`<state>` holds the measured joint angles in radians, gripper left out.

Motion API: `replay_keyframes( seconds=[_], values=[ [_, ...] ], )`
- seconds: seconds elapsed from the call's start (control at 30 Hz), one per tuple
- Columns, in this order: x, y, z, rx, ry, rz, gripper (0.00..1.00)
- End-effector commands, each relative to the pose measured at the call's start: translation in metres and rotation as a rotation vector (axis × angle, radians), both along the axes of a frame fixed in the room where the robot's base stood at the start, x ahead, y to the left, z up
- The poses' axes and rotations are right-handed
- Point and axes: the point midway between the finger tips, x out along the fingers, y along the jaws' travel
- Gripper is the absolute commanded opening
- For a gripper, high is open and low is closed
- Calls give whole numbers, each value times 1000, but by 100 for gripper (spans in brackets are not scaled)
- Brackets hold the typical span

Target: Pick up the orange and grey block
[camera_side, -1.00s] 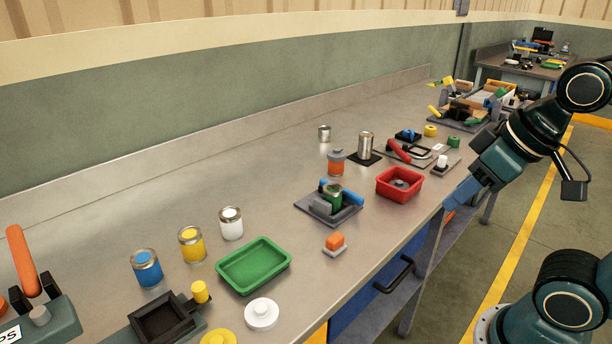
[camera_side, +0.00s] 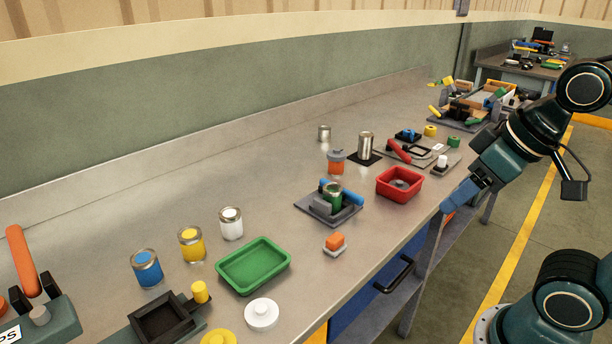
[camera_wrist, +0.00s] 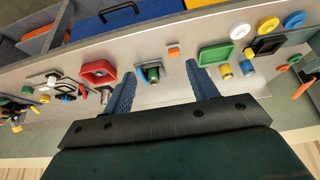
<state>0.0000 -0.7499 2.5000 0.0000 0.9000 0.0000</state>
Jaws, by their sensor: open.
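The orange and grey block (camera_side: 334,243) sits on the bench near its front edge, orange on top and pale grey below. It also shows in the wrist view as a small orange square (camera_wrist: 173,51), beyond the fingertips and between their directions. My gripper (camera_side: 452,203) is past the bench's front edge, to the right of the block and well apart from it. In the wrist view my gripper (camera_wrist: 162,74) has its two blue fingers spread with nothing held.
A green tray (camera_side: 254,265) stands left of the block. A grey fixture with a green can (camera_side: 333,195) stands behind it. A red tray (camera_side: 399,184) lies between the fixture and my gripper. The bench around the block is clear.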

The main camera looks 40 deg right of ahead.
Motion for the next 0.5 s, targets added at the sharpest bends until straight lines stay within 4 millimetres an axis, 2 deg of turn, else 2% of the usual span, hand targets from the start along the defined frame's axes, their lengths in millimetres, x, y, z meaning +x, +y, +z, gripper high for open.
replay_keyframes(
  seconds=[0.33, 0.5],
  values=[
    [2, 0, 1, 8, 5, -14, 58],
    [13, 1, 3, 46, 33, -82, 58]
  ],
)
